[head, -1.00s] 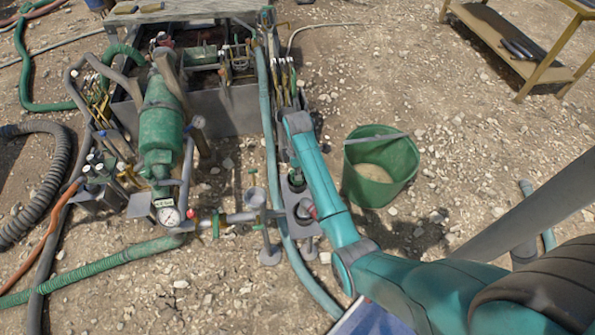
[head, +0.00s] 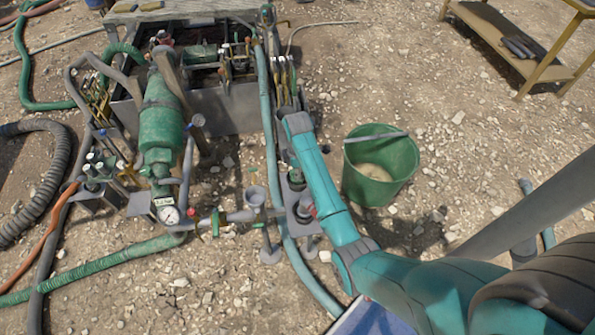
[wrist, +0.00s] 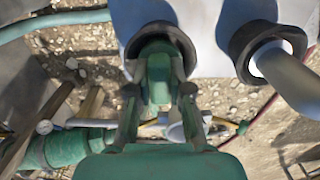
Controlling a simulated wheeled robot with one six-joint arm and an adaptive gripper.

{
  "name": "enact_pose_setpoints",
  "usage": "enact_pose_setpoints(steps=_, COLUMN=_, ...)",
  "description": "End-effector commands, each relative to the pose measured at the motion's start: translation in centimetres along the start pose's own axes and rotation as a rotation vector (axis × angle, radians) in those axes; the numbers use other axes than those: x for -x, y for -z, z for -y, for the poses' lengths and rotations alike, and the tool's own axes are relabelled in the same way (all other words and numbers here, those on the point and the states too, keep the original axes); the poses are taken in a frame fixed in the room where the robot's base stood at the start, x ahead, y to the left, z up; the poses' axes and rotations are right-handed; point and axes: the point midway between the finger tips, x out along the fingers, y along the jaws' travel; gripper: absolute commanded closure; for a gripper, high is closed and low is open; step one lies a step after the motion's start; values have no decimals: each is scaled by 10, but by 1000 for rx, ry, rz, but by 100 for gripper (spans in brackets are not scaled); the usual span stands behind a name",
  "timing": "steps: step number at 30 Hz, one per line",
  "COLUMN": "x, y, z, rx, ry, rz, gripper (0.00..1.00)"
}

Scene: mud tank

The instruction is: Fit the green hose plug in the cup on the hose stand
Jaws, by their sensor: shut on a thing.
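In the wrist view my gripper (wrist: 158,98) is shut on the green hose plug (wrist: 158,75), with a finger on each side of it. The plug's far end lies within the outline of a dark round cup rim (wrist: 178,36) on the pale hose stand (wrist: 205,35). I cannot tell how deep it sits. A second dark rim beside it holds a grey pipe (wrist: 285,72). In the head view the grey stand (head: 302,228) is beside my teal arm, and a small green part with a dark ring (head: 296,178) shows there. My gripper is mostly hidden there.
A green bucket (head: 402,160) stands on the gravel right of my arm. A blue-green hose (head: 268,120) runs close along the stand's left. A green pump cylinder (head: 160,125) with a gauge (head: 169,214) and pipes is further left. Open gravel lies beyond the bucket.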

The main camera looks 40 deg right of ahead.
Motion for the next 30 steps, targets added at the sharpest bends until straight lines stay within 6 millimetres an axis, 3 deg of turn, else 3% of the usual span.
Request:
enact_pose_setpoints(steps=18, x=-8, y=0, z=0, rx=0, ry=1, rz=0, gripper=100)
enact_pose_setpoints(steps=19, x=-8, y=0, z=0, rx=0, ry=1, rz=0, gripper=74)
enact_pose_setpoints(steps=22, x=-8, y=0, z=0, rx=0, ry=1, rz=0, gripper=52)
enact_pose_setpoints(steps=30, x=-8, y=0, z=0, rx=0, ry=1, rz=0, gripper=52)
